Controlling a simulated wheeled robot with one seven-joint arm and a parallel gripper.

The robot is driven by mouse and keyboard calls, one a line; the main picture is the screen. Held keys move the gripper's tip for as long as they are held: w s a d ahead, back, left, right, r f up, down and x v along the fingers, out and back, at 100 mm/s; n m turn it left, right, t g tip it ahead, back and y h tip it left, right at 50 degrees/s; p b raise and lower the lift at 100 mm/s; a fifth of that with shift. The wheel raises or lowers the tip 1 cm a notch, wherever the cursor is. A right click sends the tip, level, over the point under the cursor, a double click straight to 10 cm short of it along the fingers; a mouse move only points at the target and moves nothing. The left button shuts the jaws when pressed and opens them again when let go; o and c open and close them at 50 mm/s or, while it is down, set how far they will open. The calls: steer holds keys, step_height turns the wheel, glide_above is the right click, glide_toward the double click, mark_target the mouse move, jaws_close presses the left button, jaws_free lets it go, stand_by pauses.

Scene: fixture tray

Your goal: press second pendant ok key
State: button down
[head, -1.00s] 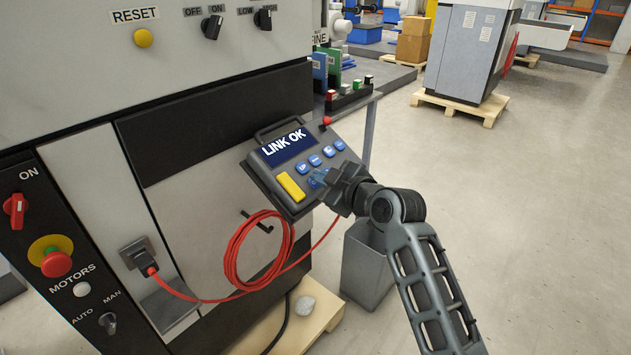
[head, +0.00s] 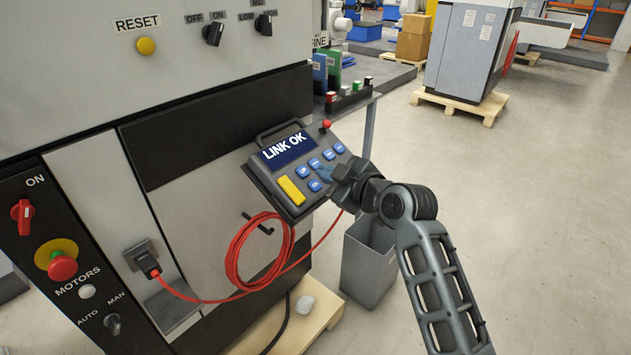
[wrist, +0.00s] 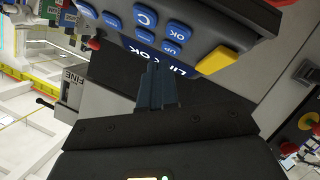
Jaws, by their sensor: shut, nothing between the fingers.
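The pendant (head: 268,178) is mounted tilted beside the machine cabinet, its screen (head: 285,146) reading LINK OK. It has several blue keys and a yellow bar (head: 292,190). The blue OK key (head: 316,186) is in plain sight below the UP key (head: 303,171). My gripper (head: 325,174) is shut and empty, at the pendant's right side, with its tips just right of the OK key. In the wrist view the pendant is upside down, with the OK key (wrist: 177,28) beyond my shut fingertips (wrist: 155,70). The exact gap to the pendant is unclear.
A red cable (head: 240,255) hangs coiled on a hook below the pendant and runs to a socket (head: 141,257). A grey bin (head: 368,270) stands under my gripper. A red emergency button (head: 62,267) is at far left. The floor at right is open.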

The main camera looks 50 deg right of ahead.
steer(key=r, duration=0.1)
steer(key=s+r+p, duration=0.1)
steer(key=shift+s+r, duration=0.3)
steer(key=shift+r, duration=0.1)
stand_by(0.6)
steer(key=s+a+f+m, duration=0.2)
steer(key=s+a+f, duration=0.2)
steer(key=s+a, duration=0.4)
steer(key=s+a+f+m, duration=0.2)
steer(key=s+a+f, duration=0.3)
steer(key=s+a, duration=0.25)
steer(key=s+a+r+y, duration=0.1)
steer(key=s+a+r, duration=0.2)
steer(key=s, duration=0.7)
steer(key=s+a+r+y, duration=0.2)
steer(key=s+a+r, duration=0.2)
steer(key=s, duration=0.6)
steer(key=shift+m, duration=0.4)
